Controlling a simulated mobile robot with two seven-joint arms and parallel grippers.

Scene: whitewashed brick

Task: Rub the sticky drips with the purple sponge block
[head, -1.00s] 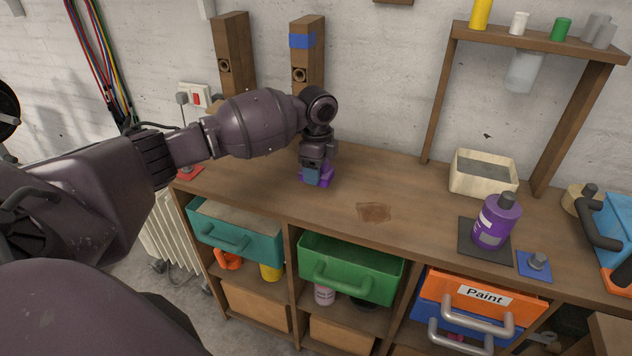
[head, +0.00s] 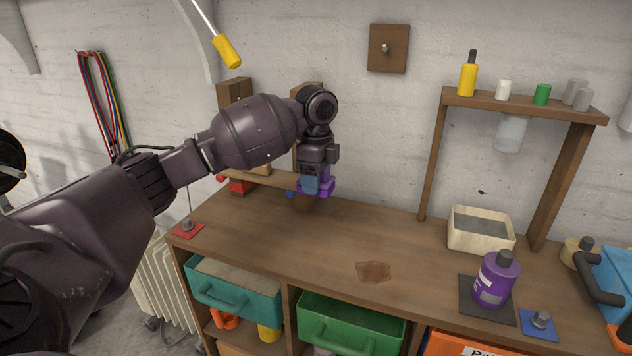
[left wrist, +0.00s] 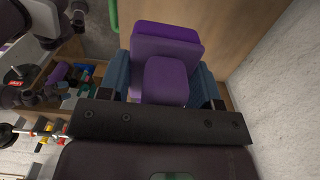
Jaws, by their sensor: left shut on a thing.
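The purple sponge block (head: 327,187) is held in my left gripper (head: 312,186), whose blue fingers are shut on it. It also shows in the left wrist view (left wrist: 165,50), between the two blue fingers. The gripper points down over the back left part of the wooden workbench (head: 420,250). A brown sticky patch (head: 373,271) lies on the bench top, to the right and nearer than the sponge. A second brown patch or object (head: 305,203) shows just below the gripper, partly hidden. I cannot tell whether the sponge touches it.
A purple bottle (head: 496,279) stands on a dark mat at the right. A cream tray (head: 481,231) sits behind it under a wooden shelf frame (head: 520,102). Teal (head: 236,288) and green (head: 350,323) drawers stick out in front. The bench middle around the patch is clear.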

